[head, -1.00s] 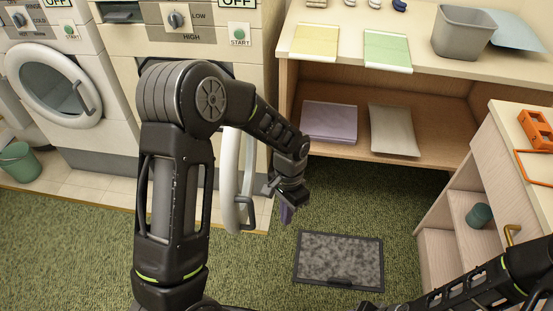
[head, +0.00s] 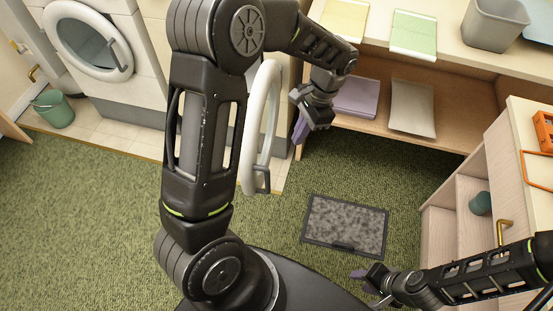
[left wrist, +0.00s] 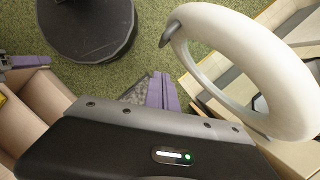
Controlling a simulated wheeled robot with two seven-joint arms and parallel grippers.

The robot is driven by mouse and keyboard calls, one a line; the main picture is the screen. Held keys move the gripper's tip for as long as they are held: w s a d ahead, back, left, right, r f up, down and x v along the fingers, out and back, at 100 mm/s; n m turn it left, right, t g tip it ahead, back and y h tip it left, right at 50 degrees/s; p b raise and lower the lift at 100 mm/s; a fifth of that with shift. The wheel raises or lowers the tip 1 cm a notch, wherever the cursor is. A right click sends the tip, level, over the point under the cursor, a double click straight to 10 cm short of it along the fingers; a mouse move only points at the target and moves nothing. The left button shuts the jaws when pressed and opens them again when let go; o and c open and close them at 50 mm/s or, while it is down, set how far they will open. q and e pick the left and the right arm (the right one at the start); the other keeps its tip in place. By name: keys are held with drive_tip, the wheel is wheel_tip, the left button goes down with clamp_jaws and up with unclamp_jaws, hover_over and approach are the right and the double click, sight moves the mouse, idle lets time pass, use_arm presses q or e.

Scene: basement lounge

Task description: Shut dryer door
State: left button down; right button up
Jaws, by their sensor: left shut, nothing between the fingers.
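The dryer door (head: 262,125), a white ring with a dark grey handle (head: 262,179), stands open, seen nearly edge-on in the head view. In the left wrist view the door (left wrist: 265,70) fills the upper right. The dryer body is mostly hidden behind my left arm. My left gripper (head: 299,131) is shut and empty, to the right of the door and apart from it in the picture. Its purple fingers (left wrist: 164,92) point past the door's left side in the wrist view. My right gripper (head: 362,275) is low at the right, away from the door; its jaw opening is unclear.
A closed washer door (head: 88,40) and a green bucket (head: 53,109) are at the left. A shelf unit (head: 365,130) with folded cloths stands right of the dryer. A grey mat (head: 345,226) lies on the green carpet. An open-shelved cabinet (head: 435,235) stands at the right.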

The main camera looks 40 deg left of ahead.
use_arm(q)
drive_tip(key=s+a+f+p, duration=0.2)
drive_tip(key=s+f, duration=0.3)
drive_tip(key=f, duration=0.4)
drive_tip(key=shift+s+a, duration=0.2)
drive_tip(key=shift+a, duration=0.55)
